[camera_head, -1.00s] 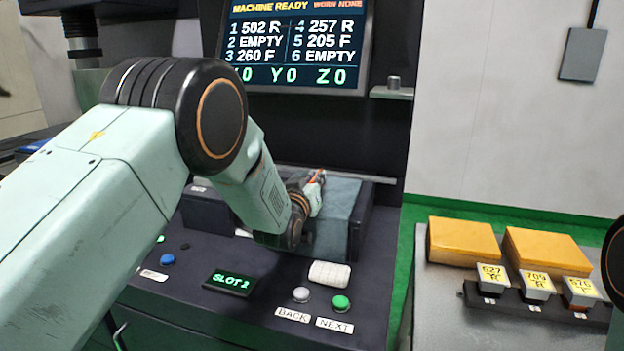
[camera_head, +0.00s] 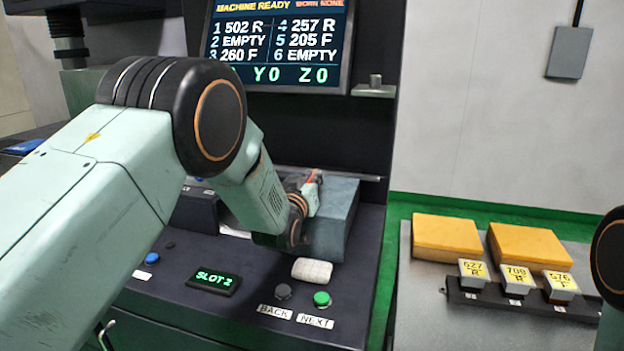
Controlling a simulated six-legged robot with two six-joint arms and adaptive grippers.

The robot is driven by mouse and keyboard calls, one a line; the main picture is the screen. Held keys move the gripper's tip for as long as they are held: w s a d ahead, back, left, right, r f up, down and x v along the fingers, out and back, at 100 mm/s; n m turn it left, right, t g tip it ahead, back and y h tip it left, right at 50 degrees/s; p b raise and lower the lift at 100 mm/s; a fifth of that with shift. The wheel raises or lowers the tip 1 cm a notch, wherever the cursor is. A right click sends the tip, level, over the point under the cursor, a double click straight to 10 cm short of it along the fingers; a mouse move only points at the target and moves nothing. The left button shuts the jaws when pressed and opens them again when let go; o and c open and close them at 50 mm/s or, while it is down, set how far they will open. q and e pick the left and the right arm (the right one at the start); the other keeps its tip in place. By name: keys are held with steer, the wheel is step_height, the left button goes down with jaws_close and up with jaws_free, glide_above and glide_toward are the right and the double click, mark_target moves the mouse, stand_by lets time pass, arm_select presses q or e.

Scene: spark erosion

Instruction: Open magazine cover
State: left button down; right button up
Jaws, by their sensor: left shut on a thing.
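The magazine cover (camera_head: 340,212) looks like a blue-grey panel at the back of the dark console, below the screen. My left arm reaches in from the left, and its wrist hides the cover's left part. My left gripper (camera_head: 314,180) shows only in part past the wrist, at the cover's upper left. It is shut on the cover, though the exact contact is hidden. How far the cover is open cannot be seen. My right gripper is out of view.
The screen (camera_head: 277,45) reads MACHINE READY. A SLOT 2 display (camera_head: 214,280), a white block (camera_head: 312,270), a grey BACK button (camera_head: 283,291) and a green NEXT button (camera_head: 322,299) are on the console. A bench (camera_head: 420,310) at right holds yellow blocks (camera_head: 447,236) and tagged pieces (camera_head: 517,280).

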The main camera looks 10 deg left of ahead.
arm_select(q)
steer(key=c, duration=1.7)
jaws_free()
steer(key=shift+w, duration=0.1)
steer(key=o, duration=0.3)
steer(key=shift+w+f, duration=0.15)
steer(key=shift+f, duration=0.05)
steer(key=shift+o, duration=0.2)
steer(key=shift+s+r, duration=0.15)
steer(key=shift+s, duration=0.5)
steer(key=s, duration=1.1)
steer(key=shift+a, duration=0.25)
